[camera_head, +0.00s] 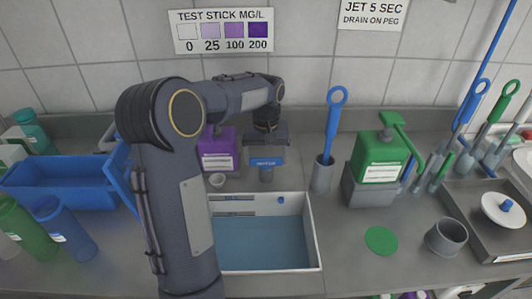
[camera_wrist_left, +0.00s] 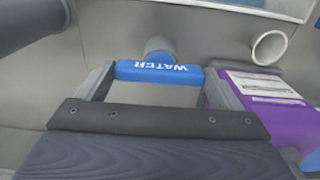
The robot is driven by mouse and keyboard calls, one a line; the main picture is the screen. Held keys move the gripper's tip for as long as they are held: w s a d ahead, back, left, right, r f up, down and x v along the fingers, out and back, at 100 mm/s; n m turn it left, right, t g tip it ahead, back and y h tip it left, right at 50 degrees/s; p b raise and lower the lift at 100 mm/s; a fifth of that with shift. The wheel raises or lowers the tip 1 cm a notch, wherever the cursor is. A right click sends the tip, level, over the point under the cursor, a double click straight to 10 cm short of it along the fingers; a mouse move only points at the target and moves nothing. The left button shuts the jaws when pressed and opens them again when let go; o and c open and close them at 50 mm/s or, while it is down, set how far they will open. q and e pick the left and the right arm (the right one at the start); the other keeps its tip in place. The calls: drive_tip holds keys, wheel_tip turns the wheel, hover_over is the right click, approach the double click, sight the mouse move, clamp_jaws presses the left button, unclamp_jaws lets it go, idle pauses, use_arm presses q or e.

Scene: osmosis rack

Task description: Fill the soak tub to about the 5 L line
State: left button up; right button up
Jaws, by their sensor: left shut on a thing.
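The soak tub (camera_head: 316,240) is a white-walled open box in the middle of the counter in the head view. Bluish water (camera_head: 265,245) covers its floor; my left arm hides its left part. No 5 L line is readable. The blue water tap handle (camera_head: 268,161), marked WATER, is above the tub's back edge. It also shows in the left wrist view (camera_wrist_left: 160,72), with a grey spout (camera_wrist_left: 158,48) behind it. My left gripper (camera_head: 266,152) is shut on this handle, one finger at each end. No stream from the spout can be made out. My right gripper is not in view.
A purple dispenser (camera_head: 218,155) and a small white cup (camera_head: 217,181) stand left of the tap. A blue bin (camera_head: 60,185) is at left. A blue-handled tool (camera_head: 333,125) in a grey holder and a green dispenser (camera_head: 380,160) stand right. A green disc (camera_head: 381,241) lies right of the tub.

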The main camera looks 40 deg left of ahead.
use_arm(q)
drive_tip(key=o, duration=0.8)
drive_tip(key=shift+r, duration=3.95)
